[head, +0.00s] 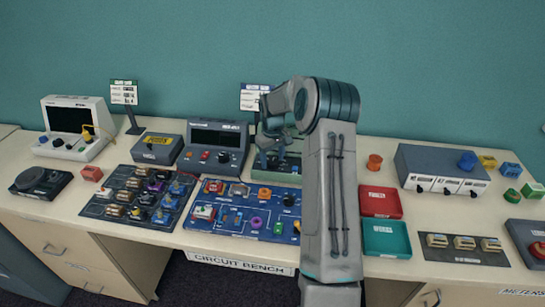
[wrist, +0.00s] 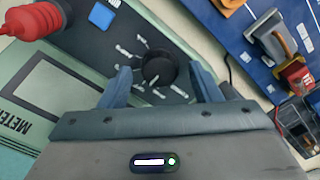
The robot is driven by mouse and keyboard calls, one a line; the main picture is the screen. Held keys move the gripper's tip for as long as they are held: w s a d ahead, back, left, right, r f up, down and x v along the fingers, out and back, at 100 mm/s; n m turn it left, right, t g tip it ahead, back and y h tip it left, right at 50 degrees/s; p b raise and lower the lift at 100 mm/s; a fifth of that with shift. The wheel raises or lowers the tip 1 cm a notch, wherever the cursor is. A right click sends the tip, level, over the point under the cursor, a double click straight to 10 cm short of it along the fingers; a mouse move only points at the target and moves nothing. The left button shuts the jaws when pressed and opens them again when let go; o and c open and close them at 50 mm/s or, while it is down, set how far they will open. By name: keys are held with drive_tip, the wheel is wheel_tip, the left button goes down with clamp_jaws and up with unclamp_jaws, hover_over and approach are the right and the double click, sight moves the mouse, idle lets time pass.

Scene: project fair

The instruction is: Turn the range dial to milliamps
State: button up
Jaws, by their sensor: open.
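The green meter (wrist: 60,85) fills the left and top of the wrist view. Its black range dial (wrist: 160,68) sits on a dark panel with white position labels around it; the labels are too blurred to read. My gripper (wrist: 163,78) is open, with one finger on each side of the dial. I cannot tell whether the fingers touch it. In the head view the meter (head: 262,175) is mostly hidden behind my arm, and my gripper (head: 275,135) is over it.
A blue button (wrist: 102,15) and a red plug (wrist: 55,18) are on the meter near the dial. The blue circuit board (head: 225,225) lies in front. A grey bench instrument (head: 215,145) stands to the left. Red (head: 380,202) and green trays (head: 385,238) lie to the right.

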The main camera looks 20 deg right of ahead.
drive_tip(key=shift+f, duration=0.15)
drive_tip(key=c, duration=1)
